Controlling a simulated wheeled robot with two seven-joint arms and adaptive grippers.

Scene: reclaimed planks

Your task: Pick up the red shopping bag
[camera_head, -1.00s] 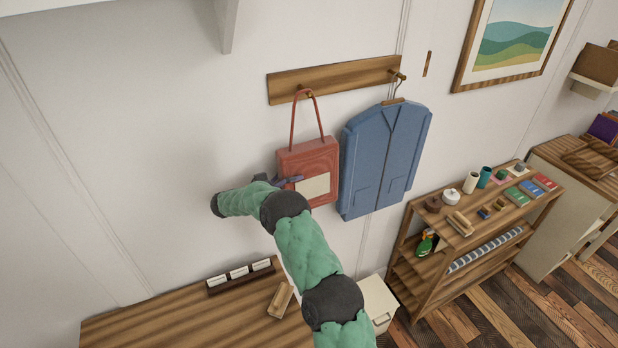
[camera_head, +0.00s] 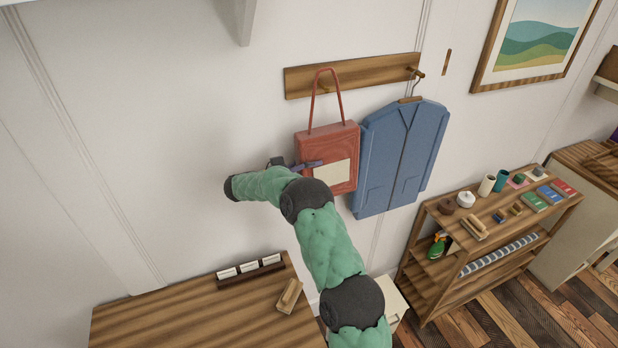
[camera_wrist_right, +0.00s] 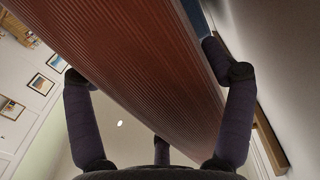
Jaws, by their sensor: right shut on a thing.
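The red shopping bag (camera_head: 340,143) hangs upright in front of the wall rail, with a pale label on its front. Its thin handle loop rises above a peg (camera_head: 325,88), which shows inside the loop. I cannot tell whether the handle touches the peg. My right gripper (camera_head: 308,165) comes from the bag's left side and is shut on the bag. In the right wrist view, the bag's ribbed red side (camera_wrist_right: 150,70) runs between the dark fingers. My left gripper is not in view.
A blue jacket (camera_head: 403,155) hangs close to the bag's right on the wooden rail (camera_head: 372,72). A shelf unit (camera_head: 430,290) with small items stands at right. A wooden desk (camera_head: 180,325) lies below. The wall left of the bag is clear.

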